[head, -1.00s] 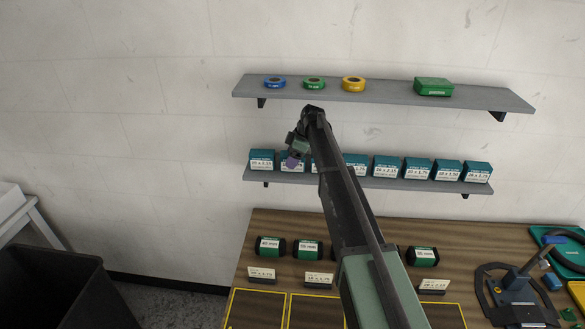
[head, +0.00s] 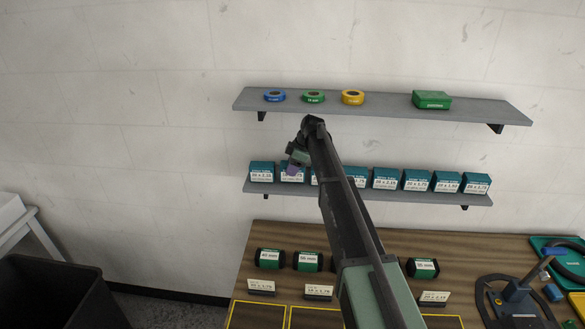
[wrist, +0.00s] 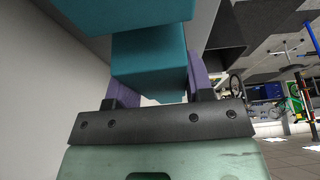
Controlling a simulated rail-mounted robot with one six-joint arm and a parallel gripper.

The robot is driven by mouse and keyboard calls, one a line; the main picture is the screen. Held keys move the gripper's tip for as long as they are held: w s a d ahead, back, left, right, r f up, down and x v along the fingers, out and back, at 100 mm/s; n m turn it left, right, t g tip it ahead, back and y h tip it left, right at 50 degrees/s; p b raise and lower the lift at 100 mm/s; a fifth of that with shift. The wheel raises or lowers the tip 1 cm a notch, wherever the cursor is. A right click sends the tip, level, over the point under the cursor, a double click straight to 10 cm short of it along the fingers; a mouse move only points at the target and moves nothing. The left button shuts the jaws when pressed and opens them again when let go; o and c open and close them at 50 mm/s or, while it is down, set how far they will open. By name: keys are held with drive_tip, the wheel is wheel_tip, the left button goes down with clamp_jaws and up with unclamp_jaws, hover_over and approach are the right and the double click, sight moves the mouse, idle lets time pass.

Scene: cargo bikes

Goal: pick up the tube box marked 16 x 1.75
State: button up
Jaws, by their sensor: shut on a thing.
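A row of teal tube boxes with white labels stands on the lower wall shelf (head: 400,198). My gripper (head: 292,168) is at the second tube box from the left (head: 291,177) and partly covers it. In the wrist view, a teal box (wrist: 150,52) sits between the two purple fingers of my gripper (wrist: 158,75), which is shut on it. Its label does not show in the wrist view and is too small and covered to read surely in the head view. Another teal surface (wrist: 115,14) lies just beyond it. My arm hides part of the row's middle.
The leftmost tube box (head: 262,171) stands close beside my gripper. The upper shelf (head: 385,109) overhangs the row and carries tape rolls (head: 314,97) and a green box (head: 431,100). A black bin (head: 60,290) stands left.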

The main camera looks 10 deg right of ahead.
drive_tip(key=s+a, duration=0.2)
drive_tip(key=s, duration=0.6)
drive_tip(key=s+a, duration=0.3)
drive_tip(key=s, duration=0.6)
drive_tip(key=shift+s+r, duration=0.15)
drive_tip(key=shift+r, duration=0.2)
